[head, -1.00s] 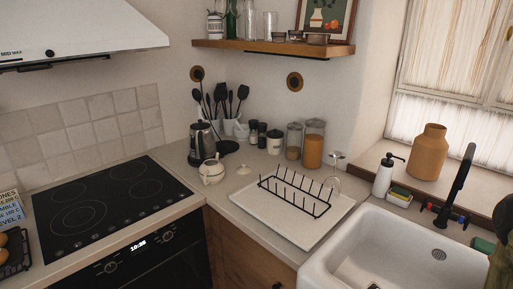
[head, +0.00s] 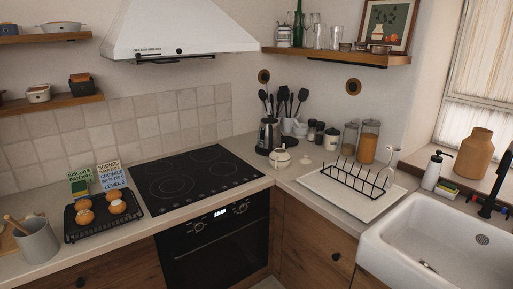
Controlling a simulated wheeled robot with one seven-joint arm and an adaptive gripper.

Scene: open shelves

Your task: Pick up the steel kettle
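The steel kettle (head: 267,134) stands upright in the back corner of the counter, with a dark handle and base. A small cream teapot (head: 280,158) stands just in front of it and hides a little of its lower part. Black utensils in a holder (head: 289,124) stand close to its right and behind. My gripper is not in view.
The black hob (head: 185,178) lies left of the kettle. A white drying tray with a black rack (head: 345,192), glass jars (head: 368,142) and the sink (head: 440,240) are to the right. A shelf (head: 340,55) hangs above.

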